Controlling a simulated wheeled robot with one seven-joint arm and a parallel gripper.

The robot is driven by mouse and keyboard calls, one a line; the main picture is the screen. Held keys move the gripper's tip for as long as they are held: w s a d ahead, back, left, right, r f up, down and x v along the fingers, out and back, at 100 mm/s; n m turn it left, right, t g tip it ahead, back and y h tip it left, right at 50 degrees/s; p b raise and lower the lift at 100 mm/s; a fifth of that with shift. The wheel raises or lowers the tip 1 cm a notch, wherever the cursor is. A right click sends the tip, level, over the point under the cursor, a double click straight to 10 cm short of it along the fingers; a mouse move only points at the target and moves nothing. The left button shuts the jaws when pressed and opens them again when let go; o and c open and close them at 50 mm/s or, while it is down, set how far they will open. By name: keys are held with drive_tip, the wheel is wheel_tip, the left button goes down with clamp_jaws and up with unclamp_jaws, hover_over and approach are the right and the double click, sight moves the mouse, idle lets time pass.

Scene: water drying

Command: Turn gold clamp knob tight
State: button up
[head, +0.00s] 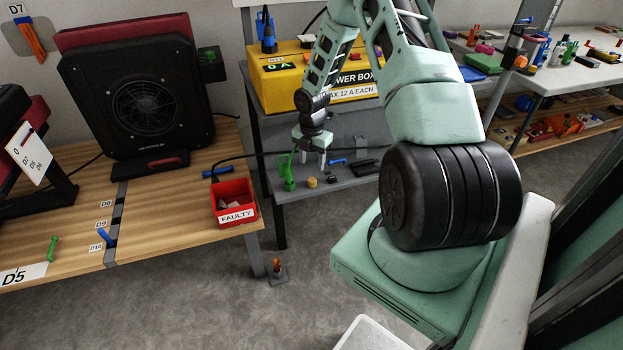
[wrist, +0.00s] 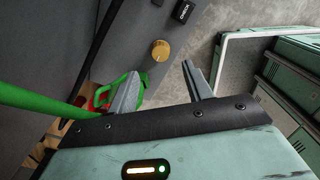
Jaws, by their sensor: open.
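The gold knob (head: 312,182) sits low near the front edge of the grey table (head: 350,190). It also shows in the wrist view (wrist: 160,50), round and gold, just beyond my fingertips and roughly between them. My gripper (head: 311,158) points down above the table, a little behind and above the knob. In the wrist view my gripper (wrist: 160,70) has its two grey fingers apart with nothing between them. A green clamp (head: 288,172) stands left of the knob. Its green parts (wrist: 45,102) pass beside and behind my left finger in the wrist view.
A yellow power box (head: 275,80) stands behind my gripper. A blue clamp (head: 338,161) and a black block (head: 364,167) lie to the right on the grey table. A red bin marked FAULTY (head: 235,214) sits on the wooden bench to the left. A dark cable runs near the green clamp.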

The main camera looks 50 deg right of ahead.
sight(312, 180)
wheel_tip(312, 180, down, 7)
drive_tip(key=shift+f+b, duration=0.15)
drive_tip(key=shift+b, duration=0.15)
drive_tip(key=c, duration=1)
